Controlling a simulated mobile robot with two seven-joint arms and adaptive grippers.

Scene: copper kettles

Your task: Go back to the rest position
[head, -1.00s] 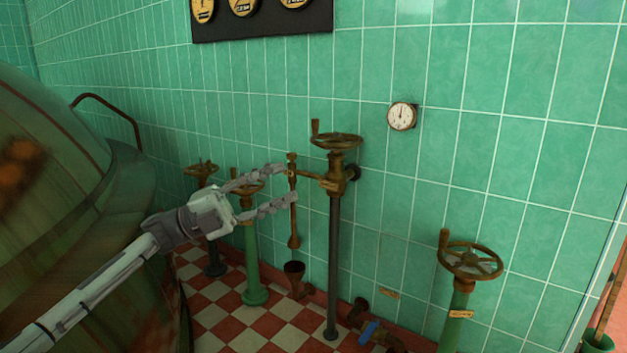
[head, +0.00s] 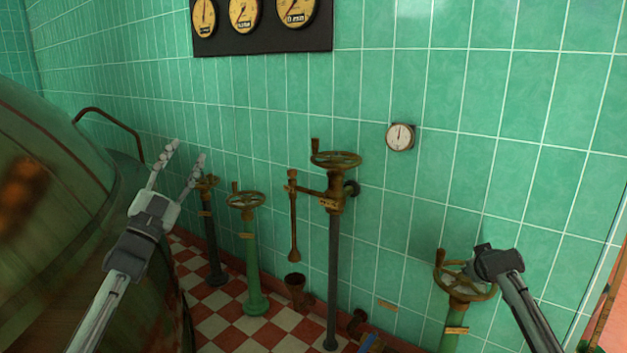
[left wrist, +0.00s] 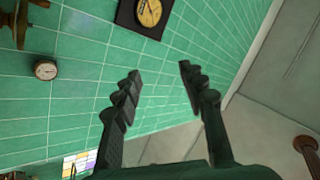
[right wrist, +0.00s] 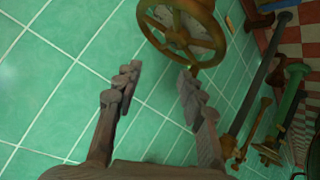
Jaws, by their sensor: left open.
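My left gripper (head: 188,155) is raised beside the copper kettle in the head view, fingers pointing up and spread, with nothing between them. In the left wrist view its fingers (left wrist: 158,85) are apart and empty, with green tiled wall beyond. My right gripper (head: 478,262) shows at the lower right of the head view, in front of the right handwheel; its fingers are hard to make out there. In the right wrist view its fingers (right wrist: 160,80) are apart and empty, with the wall behind and a brass handwheel (right wrist: 182,30) beyond the tips.
The large copper kettle (head: 60,200) fills the left side. Valve posts stand along the wall: the middle handwheel (head: 336,160), a green post (head: 250,260) and the right handwheel (head: 452,280). A small gauge (head: 400,137) and a dial panel (head: 265,42) hang on the wall.

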